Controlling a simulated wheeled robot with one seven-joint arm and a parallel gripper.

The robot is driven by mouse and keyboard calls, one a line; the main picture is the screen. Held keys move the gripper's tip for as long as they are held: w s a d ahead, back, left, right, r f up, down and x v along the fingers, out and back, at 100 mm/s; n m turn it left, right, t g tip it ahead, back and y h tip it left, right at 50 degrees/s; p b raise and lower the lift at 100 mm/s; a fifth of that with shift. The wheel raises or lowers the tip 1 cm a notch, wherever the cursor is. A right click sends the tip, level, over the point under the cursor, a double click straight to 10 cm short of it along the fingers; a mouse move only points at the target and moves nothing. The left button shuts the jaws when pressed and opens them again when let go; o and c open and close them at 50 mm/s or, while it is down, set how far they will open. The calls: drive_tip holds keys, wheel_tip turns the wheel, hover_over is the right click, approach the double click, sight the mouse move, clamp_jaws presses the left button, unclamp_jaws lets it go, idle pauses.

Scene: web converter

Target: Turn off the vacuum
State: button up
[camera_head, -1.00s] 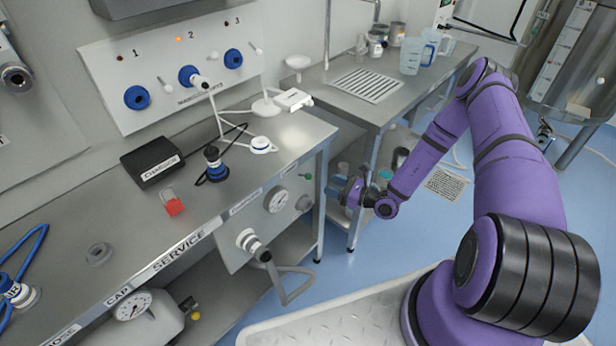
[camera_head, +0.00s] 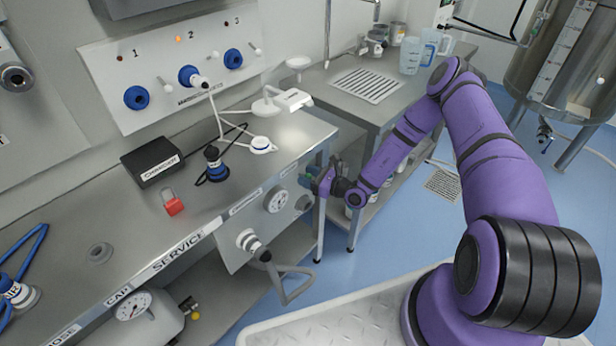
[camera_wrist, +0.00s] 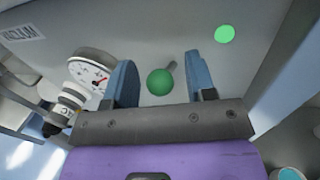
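The vacuum panel is the front face (camera_head: 232,252) of the service bench; in the wrist view its grey surface (camera_wrist: 140,35) fills the upper part. A lever with a green ball end (camera_wrist: 159,82) sticks out from it. A round green light (camera_wrist: 225,34) glows on the panel, up and right of the lever. My gripper (camera_wrist: 162,80) is open, with its blue fingers on either side of the green ball. I see no clear contact. In the head view my gripper (camera_head: 310,180) is at the right end of the panel and largely hides the lever.
A dial gauge (camera_wrist: 92,78) with a fitting below it is close to the left finger; it also shows in the head view (camera_head: 277,200). A hose port (camera_head: 250,243) with a hanging hose is lower left. A sink bench (camera_head: 368,85) stands right of the panel.

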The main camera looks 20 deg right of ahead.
drive_tip(key=c, duration=0.8)
drive_tip(key=shift+c, duration=0.2)
drive_tip(key=shift+f, duration=0.15)
drive_tip(key=shift+s+d+f+n+t+y, duration=0.15)
drive_tip(key=shift+f+n+t+y, duration=0.3)
drive_tip(key=shift+t+y, duration=0.35)
drive_tip(key=shift+s+f+n+t+y, duration=0.1)
drive_tip(key=shift+f+n+t+y, duration=0.5)
drive_tip(key=shift+y, duration=0.5)
drive_tip(key=shift+w+f+n+t+y, duration=0.15)
drive_tip(key=shift+f+n+y, duration=0.25)
drive_tip(key=shift+y, duration=0.5)
drive_tip(key=shift+f+n+t+y, duration=0.1)
drive_tip(key=shift+f+n+y, duration=0.15)
drive_tip(key=shift+n+y, duration=0.55)
drive_tip(key=shift+w+f+n+t+y, duration=0.15)
drive_tip(key=shift+f+n+y, duration=0.2)
drive_tip(key=shift+y, duration=0.65)
drive_tip(key=shift+s, duration=0.1)
drive_tip(key=o, duration=0.9)
